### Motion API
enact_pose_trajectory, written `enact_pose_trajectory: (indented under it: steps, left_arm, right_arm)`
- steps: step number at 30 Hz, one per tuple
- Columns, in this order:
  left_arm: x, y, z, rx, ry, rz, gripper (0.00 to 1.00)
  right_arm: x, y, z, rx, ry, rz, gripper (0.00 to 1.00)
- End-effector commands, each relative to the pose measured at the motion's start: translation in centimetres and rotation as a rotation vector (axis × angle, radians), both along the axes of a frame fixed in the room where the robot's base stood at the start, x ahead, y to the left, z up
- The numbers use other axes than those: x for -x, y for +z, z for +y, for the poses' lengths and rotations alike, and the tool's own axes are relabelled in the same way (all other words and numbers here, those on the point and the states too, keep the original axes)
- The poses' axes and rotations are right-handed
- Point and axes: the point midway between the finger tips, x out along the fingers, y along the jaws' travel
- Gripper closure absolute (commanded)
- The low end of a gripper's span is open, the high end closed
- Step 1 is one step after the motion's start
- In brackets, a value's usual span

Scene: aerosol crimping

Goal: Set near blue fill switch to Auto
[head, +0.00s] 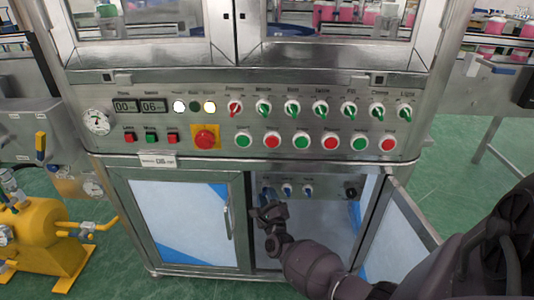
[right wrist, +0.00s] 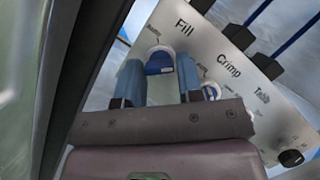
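The fill switch (right wrist: 159,63) is a blue knob on a round pale base under the label "Fill", on a panel inside the open lower cabinet. In the right wrist view it sits between the two blue fingers of my right gripper (right wrist: 159,70), which is open around it. I cannot tell whether either finger touches the knob. In the head view my right gripper (head: 267,210) is in the cabinet opening and largely hides this switch. The small lettering around the knob is only partly readable. My left gripper is not in view.
Beside it are the crimp switch (head: 287,190), partly behind a finger in the wrist view, and another blue switch (head: 308,190). A black knob (head: 350,193) is further right. The open cabinet door (head: 400,235) bounds the right; a closed door (head: 185,222) the left.

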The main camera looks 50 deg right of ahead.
Motion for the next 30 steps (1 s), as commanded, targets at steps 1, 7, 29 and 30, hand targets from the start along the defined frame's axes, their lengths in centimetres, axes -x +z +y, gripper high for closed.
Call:
enact_pose_trajectory:
  steps: [1,7,29,30]
  left_arm:
    - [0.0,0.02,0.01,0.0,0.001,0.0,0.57]
    - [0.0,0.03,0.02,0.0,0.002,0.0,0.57]
    - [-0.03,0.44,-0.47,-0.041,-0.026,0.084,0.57]
    - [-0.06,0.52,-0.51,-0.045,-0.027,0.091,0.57]
  right_arm:
    - [0.01,-0.01,0.02,0.0,0.0,0.0,0.74]
    - [0.02,-0.01,0.02,0.0,0.0,0.0,0.94]
    - [-0.05,0.9,-0.07,0.26,-0.002,0.3,0.94]
    - [-0.04,0.97,-0.1,0.285,-0.002,0.328,0.94]
